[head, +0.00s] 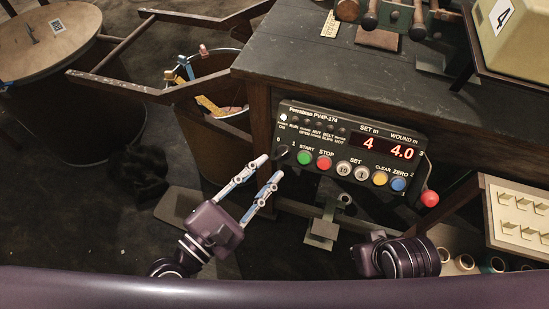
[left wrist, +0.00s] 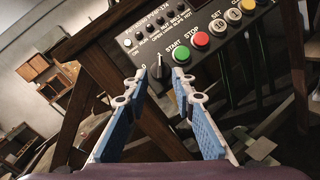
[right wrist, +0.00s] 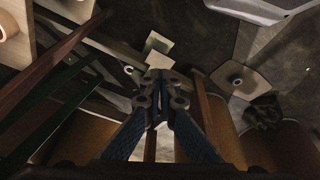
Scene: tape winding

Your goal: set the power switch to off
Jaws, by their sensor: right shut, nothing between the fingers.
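The control panel (head: 350,150) has a lit red display (head: 388,147) reading 4 and 4.0, and a bright white lamp (head: 283,117) at its upper left. The power switch is a small black knob (left wrist: 157,69) with a pale pointer line, at the panel's lower left beside the 0 and 1 marks. The pointer seems turned toward 1. My left gripper (head: 271,166) is open and empty. In the left wrist view its fingertips (left wrist: 159,78) lie either side of the knob; contact cannot be told. My right gripper (right wrist: 161,78) is shut and empty, below the panel.
Green START (head: 305,158) and red STOP (head: 324,162) buttons sit close right of the knob. A red-knobbed lever (head: 429,198) is at the panel's right. A bin (head: 212,125) and wooden frame stand left. A tray with hooks (head: 518,218) is at right.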

